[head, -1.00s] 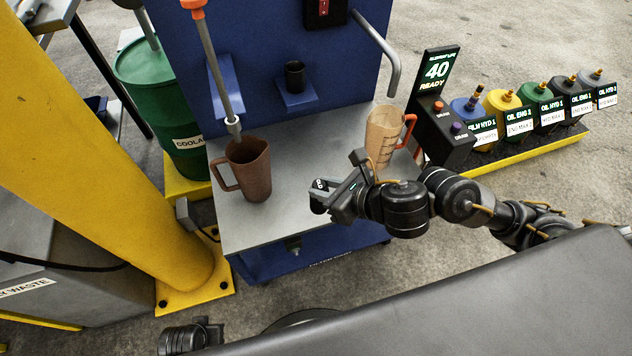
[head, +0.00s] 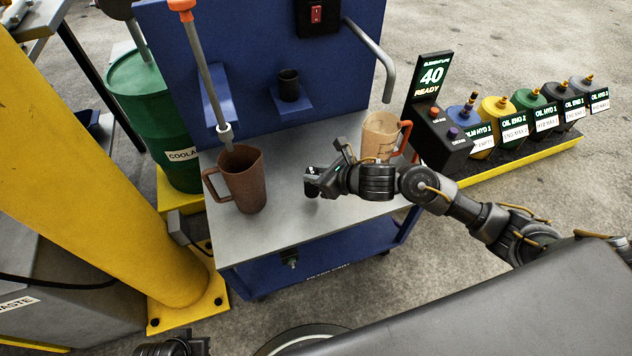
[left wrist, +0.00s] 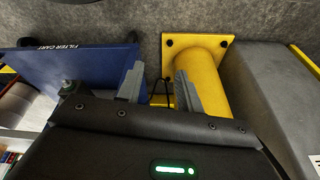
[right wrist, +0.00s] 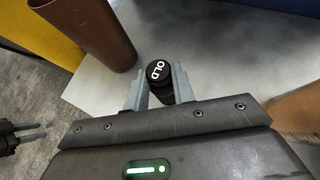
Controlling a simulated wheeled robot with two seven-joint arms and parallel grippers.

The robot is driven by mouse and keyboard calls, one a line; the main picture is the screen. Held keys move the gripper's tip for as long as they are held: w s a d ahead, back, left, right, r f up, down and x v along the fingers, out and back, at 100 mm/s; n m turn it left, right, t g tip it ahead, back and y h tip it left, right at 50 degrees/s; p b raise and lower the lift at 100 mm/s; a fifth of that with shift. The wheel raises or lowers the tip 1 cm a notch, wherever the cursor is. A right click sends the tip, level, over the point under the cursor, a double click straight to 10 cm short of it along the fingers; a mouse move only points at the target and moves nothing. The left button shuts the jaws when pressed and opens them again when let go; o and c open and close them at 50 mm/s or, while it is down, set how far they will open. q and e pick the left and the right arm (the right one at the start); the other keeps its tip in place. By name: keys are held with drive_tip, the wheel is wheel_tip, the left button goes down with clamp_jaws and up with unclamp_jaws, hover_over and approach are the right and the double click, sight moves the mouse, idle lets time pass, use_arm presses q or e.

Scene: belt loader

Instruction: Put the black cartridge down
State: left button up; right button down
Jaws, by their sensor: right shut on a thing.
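The black cartridge (right wrist: 158,72), its round top marked "OLD", stands between the fingers of my right gripper (right wrist: 158,88), which is shut on it. In the head view my right gripper (head: 314,179) is over the grey top of the cart (head: 290,222), between the brown jug and the clear jug. The cartridge is mostly hidden there, and I cannot tell whether its bottom touches the top. My left gripper (left wrist: 160,88) is open and empty, its fingers apart above the floor; only part of it shows at the bottom left of the head view.
A brown jug (head: 245,182) stands left of my right gripper and a tan see-through jug (head: 379,138) behind it. A black cup-like cylinder (head: 289,84) sits on a small blue shelf. A control box (head: 442,140) stands at the right. A yellow post (head: 90,170) is at the left.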

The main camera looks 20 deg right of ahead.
drive_tip(key=shift+w+d+f+b, duration=0.1)
drive_tip(key=shift+w+f+b, duration=0.05)
drive_tip(key=shift+f, duration=0.75)
drive_tip(key=shift+w+f+b, duration=0.15)
drive_tip(key=shift+f, duration=0.7)
use_arm(q)
drive_tip(key=shift+v, duration=0.8)
use_arm(e)
drive_tip(key=shift+f, duration=0.2)
drive_tip(key=shift+f, duration=0.1)
drive_tip(key=c, duration=1.2)
unclamp_jaws()
use_arm(q)
drive_tip(key=shift+r, duration=0.5)
use_arm(e)
drive_tip(key=shift+o, duration=0.2)
